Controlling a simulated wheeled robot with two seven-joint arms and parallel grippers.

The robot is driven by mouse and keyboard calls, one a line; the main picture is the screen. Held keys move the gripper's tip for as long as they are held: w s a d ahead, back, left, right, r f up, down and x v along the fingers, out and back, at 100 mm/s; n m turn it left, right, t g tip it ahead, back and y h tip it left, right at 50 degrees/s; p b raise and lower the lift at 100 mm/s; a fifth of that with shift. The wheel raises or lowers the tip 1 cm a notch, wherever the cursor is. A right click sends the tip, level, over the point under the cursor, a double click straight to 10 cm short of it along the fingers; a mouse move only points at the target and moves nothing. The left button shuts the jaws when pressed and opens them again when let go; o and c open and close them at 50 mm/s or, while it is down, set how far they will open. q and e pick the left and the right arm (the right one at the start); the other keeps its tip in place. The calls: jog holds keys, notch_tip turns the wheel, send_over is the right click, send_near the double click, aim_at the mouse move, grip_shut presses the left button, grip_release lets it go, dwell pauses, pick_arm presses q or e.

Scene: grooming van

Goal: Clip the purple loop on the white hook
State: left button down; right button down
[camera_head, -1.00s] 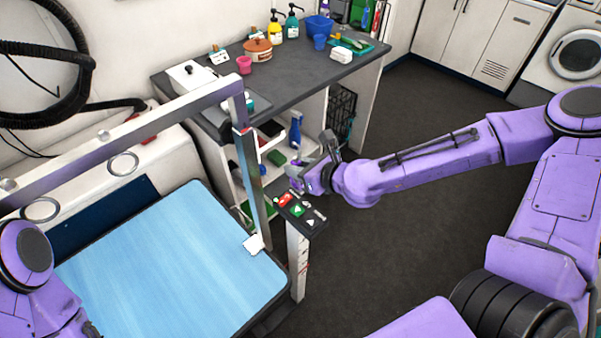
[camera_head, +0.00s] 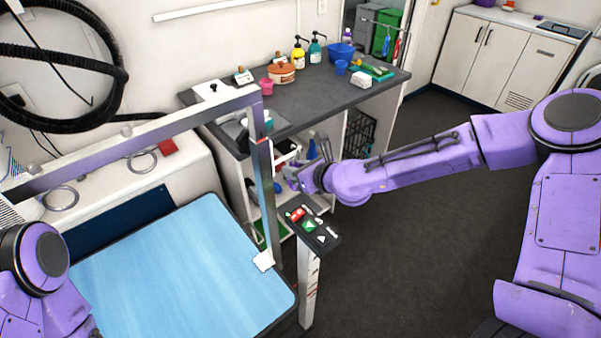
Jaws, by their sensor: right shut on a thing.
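My right gripper (camera_head: 303,178) reaches in from the right, in front of the open shelf and just above the control box. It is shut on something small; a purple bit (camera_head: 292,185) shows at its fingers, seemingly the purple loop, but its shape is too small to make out. I cannot make out a white hook for certain. A small white block (camera_head: 263,261) sits at the foot of the grooming post (camera_head: 262,195).
The blue grooming table (camera_head: 175,270) fills the lower left. A control box (camera_head: 313,228) on a post stands right of it, close below my right gripper. A dark counter (camera_head: 330,95) with bottles and bowls is behind. The dark floor at right is clear.

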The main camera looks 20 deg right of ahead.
jog(key=shift+s+f, duration=0.15)
jog(key=shift+f, duration=0.15)
jog(key=shift+w+f, duration=0.25)
jog(key=c, duration=0.8)
grip_release()
jog(key=shift+s, duration=0.1)
jog(key=shift+s+d+r, duration=0.1)
jog(key=shift+s+r, duration=0.05)
jog(key=shift+r, duration=0.1)
jog(key=p+v, duration=0.4)
jog(key=v, duration=0.2)
jog(key=shift+s+d, duration=0.1)
jog(key=shift+s, duration=0.2)
